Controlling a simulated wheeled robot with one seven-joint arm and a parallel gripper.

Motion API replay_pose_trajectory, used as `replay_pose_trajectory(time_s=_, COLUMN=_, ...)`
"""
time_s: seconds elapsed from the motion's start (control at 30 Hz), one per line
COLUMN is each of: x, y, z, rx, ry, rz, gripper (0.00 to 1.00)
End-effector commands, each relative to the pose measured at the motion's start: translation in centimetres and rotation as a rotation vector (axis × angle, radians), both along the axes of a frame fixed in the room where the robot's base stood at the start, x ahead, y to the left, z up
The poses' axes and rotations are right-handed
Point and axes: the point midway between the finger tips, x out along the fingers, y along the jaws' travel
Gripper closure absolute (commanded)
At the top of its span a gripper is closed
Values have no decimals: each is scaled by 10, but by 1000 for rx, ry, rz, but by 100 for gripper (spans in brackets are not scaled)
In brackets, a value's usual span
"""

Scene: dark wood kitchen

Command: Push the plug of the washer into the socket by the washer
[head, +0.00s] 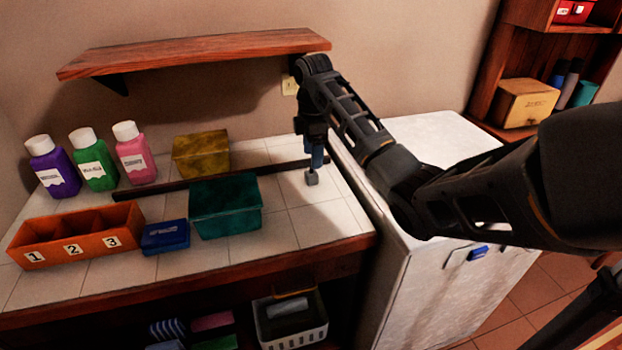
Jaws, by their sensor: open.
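The white washer (388,273) stands at the right of the tiled counter. A small pale socket (290,85) is on the back wall, just below the right end of the wooden shelf and partly hidden by my arm. A small grey block-like piece, likely the plug (312,178), is at the right end of the counter. My gripper (314,160) points down right above it, near the washer's edge. It is open; I cannot tell whether the fingers touch or surround the grey piece. No cord can be made out clearly.
A wooden shelf (200,50) overhangs the counter's back. A teal box (225,208), a yellow box (201,156), a blue box (165,237), an orange numbered tray (75,235) and bottles fill the left and middle. A dark strip (225,178) runs along the counter.

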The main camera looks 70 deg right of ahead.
Motion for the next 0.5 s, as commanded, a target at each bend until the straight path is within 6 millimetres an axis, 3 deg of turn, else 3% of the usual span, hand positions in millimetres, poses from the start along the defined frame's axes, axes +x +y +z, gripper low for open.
replay_pose_trajectory(time_s=0.17, x=0, y=1, z=-21, rx=1, ry=0, rz=1, gripper=36)
replay_pose_trajectory(time_s=0.5, x=0, y=0, z=-21, rx=1, ry=1, rz=1, gripper=36)
